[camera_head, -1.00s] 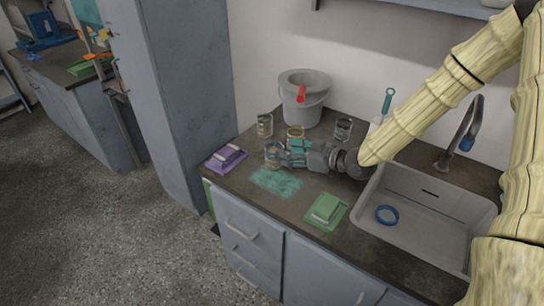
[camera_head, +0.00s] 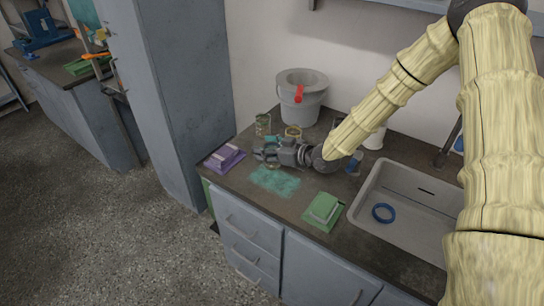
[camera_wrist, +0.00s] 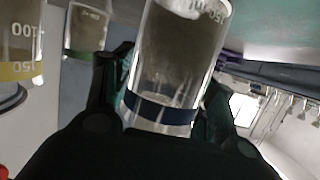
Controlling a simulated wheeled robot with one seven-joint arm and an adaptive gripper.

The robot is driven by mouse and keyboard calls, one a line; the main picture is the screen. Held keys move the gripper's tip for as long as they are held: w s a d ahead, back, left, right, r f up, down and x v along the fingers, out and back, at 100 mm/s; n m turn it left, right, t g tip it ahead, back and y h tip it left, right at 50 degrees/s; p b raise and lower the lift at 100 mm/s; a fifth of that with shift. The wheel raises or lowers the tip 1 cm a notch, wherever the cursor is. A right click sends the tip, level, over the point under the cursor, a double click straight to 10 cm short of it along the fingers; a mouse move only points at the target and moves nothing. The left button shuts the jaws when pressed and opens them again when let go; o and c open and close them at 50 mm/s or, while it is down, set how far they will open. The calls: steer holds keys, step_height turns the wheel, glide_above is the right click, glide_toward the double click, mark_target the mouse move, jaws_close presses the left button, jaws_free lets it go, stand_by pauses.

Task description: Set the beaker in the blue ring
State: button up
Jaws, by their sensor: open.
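A clear glass beaker with a dark blue band (camera_wrist: 160,108) stands between the fingers of my gripper (camera_wrist: 160,95) in the wrist view. In the head view my gripper (camera_head: 265,155) is low over the counter, its open fingers on either side of this beaker, which is mostly hidden there. Whether the fingers touch the glass I cannot tell. The blue ring (camera_head: 383,213) lies on the floor of the sink (camera_head: 410,243), to the right of my gripper, and looks empty.
Beakers with a green band (camera_wrist: 86,30) and a yellow band (camera_wrist: 20,67) stand close by. A grey bucket (camera_head: 301,100) is behind. A purple holder (camera_head: 224,159), a teal patch (camera_head: 274,181) and a green holder (camera_head: 322,209) lie on the counter.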

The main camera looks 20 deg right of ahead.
steer(key=shift+w+a+f, duration=0.2)
steer(key=shift+w+a, duration=0.1)
steer(key=shift+w, duration=0.1)
steer(key=c, duration=0.9)
steer(key=shift+o, duration=0.2)
steer(key=shift+r, duration=0.2)
